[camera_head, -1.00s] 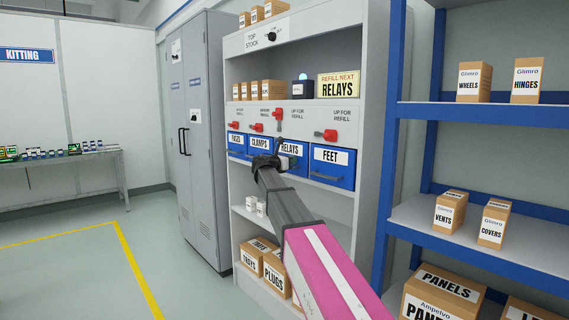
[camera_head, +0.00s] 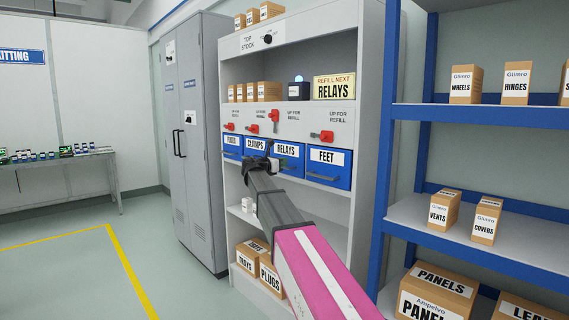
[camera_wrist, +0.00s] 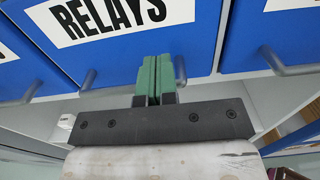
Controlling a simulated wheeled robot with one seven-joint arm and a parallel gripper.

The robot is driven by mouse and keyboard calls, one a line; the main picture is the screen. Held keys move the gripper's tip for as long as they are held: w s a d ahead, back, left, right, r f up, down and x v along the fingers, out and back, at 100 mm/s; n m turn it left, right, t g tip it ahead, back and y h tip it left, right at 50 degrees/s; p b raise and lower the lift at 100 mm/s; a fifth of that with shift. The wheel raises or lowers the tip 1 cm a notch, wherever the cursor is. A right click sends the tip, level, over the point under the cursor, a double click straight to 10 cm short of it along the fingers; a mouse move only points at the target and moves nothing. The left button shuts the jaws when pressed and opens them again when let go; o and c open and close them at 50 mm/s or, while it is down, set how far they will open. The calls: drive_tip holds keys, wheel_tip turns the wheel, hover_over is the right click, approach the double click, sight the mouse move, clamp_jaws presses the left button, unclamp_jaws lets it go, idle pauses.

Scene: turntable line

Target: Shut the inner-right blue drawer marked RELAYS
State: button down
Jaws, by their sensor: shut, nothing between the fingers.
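The blue RELAYS drawer (camera_head: 292,164) is third in the row under the shelf, between CLAMPS and FEET. Its white label (camera_wrist: 100,15) and handle (camera_wrist: 88,79) show in the wrist view. I cannot tell for sure whether its front stands out from its neighbours. My gripper (camera_head: 274,164) is in front of the drawer's lower left part and hides some of it. In the wrist view, the green fingers (camera_wrist: 156,72) are shut together and empty, close to the drawer front by the handle. Contact cannot be made out.
The FEET drawer (camera_head: 328,168) is at the right, CLAMPS (camera_head: 255,146) at the left. Red levers sit above the drawers; the lever above RELAYS (camera_head: 275,115) points up. A sign (camera_head: 334,87) reads REFILL NEXT RELAYS. A blue-framed rack (camera_head: 387,150) stands at right.

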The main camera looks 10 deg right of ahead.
drive_tip(key=v, duration=1)
drive_tip(key=s+d+f+m+g+y, duration=0.25)
drive_tip(key=s+f+m, duration=0.2)
drive_tip(key=f, duration=0.55)
drive_tip(key=s+d+f+m+g+y, duration=0.1)
drive_tip(key=s+d+f+m+y, duration=0.25)
drive_tip(key=f, duration=0.75)
drive_tip(key=s+d+f+m+g+y, duration=0.1)
drive_tip(key=s+d+f+m+g, duration=0.2)
drive_tip(key=s+f, duration=0.5)
drive_tip(key=s+f+m+g+y, duration=0.3)
drive_tip(key=s+f+m+y, duration=0.5)
drive_tip(key=s+f+m, duration=0.5)
drive_tip(key=s+f, duration=0.6)
drive_tip(key=f, duration=0.1)
drive_tip(key=shift+d+m, duration=0.25)
drive_tip(key=shift+m, duration=0.15)
drive_tip(key=shift+f+g, duration=0.15)
drive_tip(key=shift+g, duration=0.1)
